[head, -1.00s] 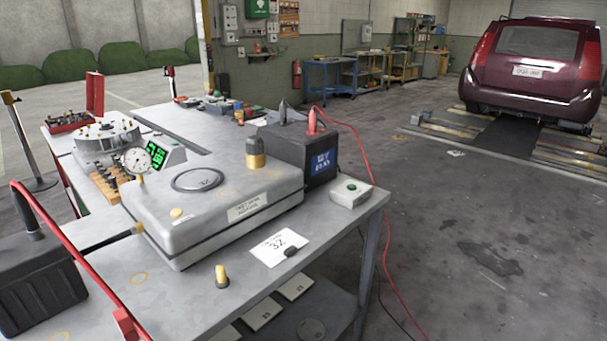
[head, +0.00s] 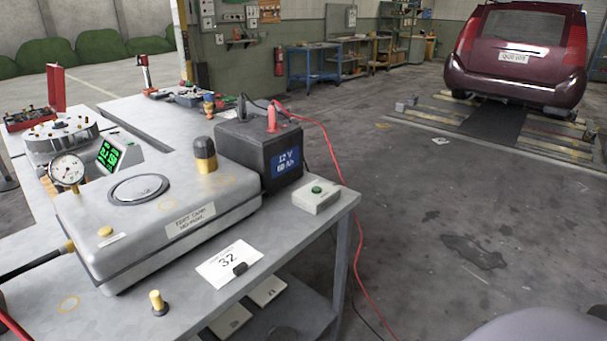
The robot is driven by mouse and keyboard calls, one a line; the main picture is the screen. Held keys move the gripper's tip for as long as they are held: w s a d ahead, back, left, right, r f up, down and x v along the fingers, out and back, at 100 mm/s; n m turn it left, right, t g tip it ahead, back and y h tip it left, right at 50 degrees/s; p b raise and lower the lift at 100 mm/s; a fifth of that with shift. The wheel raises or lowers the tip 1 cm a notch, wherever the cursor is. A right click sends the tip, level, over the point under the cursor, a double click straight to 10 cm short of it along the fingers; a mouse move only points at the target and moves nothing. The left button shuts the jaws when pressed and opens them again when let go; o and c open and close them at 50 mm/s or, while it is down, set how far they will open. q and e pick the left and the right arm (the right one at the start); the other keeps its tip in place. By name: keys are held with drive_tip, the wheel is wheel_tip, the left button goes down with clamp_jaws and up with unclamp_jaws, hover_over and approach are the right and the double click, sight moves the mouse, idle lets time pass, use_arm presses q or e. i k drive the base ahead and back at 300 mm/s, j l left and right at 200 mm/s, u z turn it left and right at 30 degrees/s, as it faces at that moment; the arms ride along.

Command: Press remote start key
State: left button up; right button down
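A small pale box with a green button (head: 316,195) stands on the right corner of the grey workbench (head: 190,305). A small dark object (head: 240,268) lies at the edge of a white card marked 32 (head: 228,262). It is too small to tell whether it is a key. No other thing that looks like a remote key shows. Neither of my grippers is in view.
A grey metal tank (head: 150,215) with a gauge and a black 12 V battery (head: 262,150) fill the bench's middle. A red cable (head: 347,180) runs from the battery to the floor. A maroon car (head: 515,55) stands at the back right. The floor between is open.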

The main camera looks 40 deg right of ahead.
sight(316, 190)
drive_tip(key=l+u, duration=0.25)
drive_tip(key=l, duration=1.05)
drive_tip(key=i+l, duration=0.15)
drive_tip(key=l, duration=0.3)
